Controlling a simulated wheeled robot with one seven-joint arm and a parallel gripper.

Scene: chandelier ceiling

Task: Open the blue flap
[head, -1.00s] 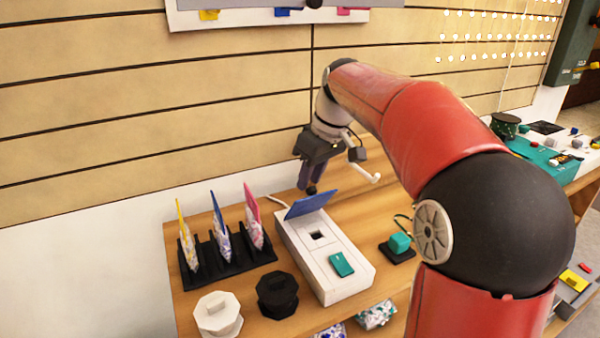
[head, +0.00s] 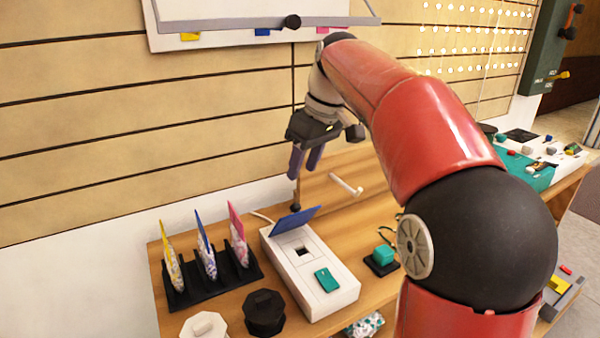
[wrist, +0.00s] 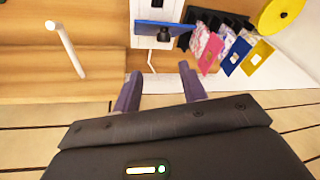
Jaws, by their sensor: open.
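The blue flap (head: 295,221) stands tilted up at the back end of a white box (head: 312,273), with a square dark opening in front of it. It also shows in the wrist view (wrist: 152,28), with a dark round knob (wrist: 163,34) at its edge. My gripper (head: 304,172) hangs above and behind the flap, apart from it. Its two purple fingers are spread with nothing between them, as the wrist view also shows (wrist: 160,88).
A black rack (head: 212,280) with several colored packets stands to the left. A black lidded jar (head: 264,312) stands in front. A white peg (head: 346,185) sticks out near my gripper. A teal block (head: 384,254) stands to the right.

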